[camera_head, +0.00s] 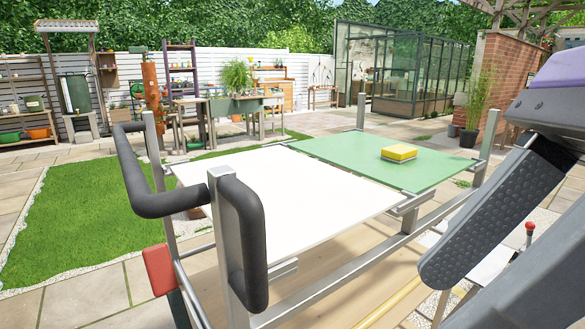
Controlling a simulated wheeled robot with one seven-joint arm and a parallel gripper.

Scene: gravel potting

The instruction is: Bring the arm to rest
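Part of my own arm shows at the right edge, as a dark textured link with a grey and purple section above it. My gripper is not in the picture, so I cannot see its fingers or whether it holds anything.
Close in front stands a metal-framed cart with black handles (253,243), a white panel (290,200) and a green panel (350,160). A yellow block (399,152) lies on the green panel. Beyond are a lawn (95,218), paving, a potting table (235,105), a greenhouse (400,70) and a brick pillar (503,80).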

